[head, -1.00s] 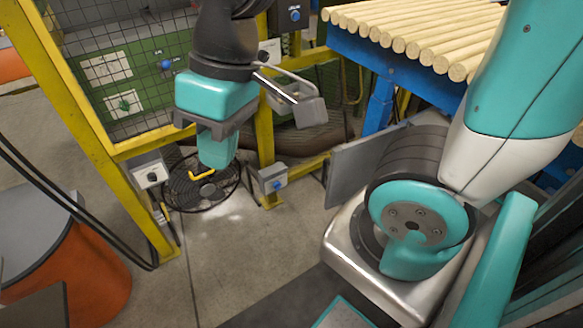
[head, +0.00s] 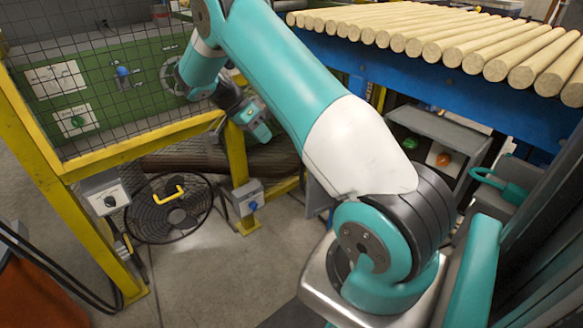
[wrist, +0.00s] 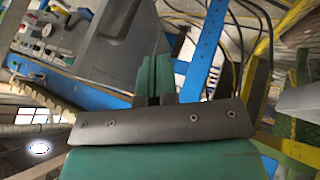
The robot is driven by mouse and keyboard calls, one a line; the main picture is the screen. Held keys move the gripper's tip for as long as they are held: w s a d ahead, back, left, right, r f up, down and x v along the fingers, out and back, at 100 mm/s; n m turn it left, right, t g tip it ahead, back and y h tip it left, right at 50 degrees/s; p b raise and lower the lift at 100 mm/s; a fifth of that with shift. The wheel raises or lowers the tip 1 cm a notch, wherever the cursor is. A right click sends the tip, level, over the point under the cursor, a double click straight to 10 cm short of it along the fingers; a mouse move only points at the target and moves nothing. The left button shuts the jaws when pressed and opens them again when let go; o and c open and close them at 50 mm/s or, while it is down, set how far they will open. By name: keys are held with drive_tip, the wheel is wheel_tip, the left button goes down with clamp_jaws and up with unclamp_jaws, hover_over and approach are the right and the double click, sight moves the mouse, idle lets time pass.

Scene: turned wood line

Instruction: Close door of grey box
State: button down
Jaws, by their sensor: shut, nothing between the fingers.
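The grey box (head: 455,130) is below the blue table at the right of the head view. It is open, with a green knob and an orange knob inside. Its grey door (head: 317,195) appears to stand swung out at the left, mostly hidden behind my arm. In the wrist view a large grey panel (wrist: 125,45), likely this door, lies beyond my gripper, with knobs and switches to its left. My gripper (head: 262,133) is left of the box, near the yellow frame. Its teal fingers (wrist: 154,72) are shut and empty. I cannot see contact with the door.
The blue table (head: 470,95) carries several wooden rods (head: 440,35). A yellow mesh guard (head: 130,155) stands at the left. A black fan (head: 168,210) and a small grey switch box (head: 247,195) are near the floor. Open floor (head: 215,275) shows in front.

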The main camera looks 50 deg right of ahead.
drive_tip(key=s+d+f, duration=0.2)
drive_tip(key=s+f, duration=0.5)
drive_tip(key=s, duration=0.1)
drive_tip(key=shift+s+b, duration=0.2)
drive_tip(key=shift+b, duration=0.25)
drive_tip(key=shift+a, duration=0.15)
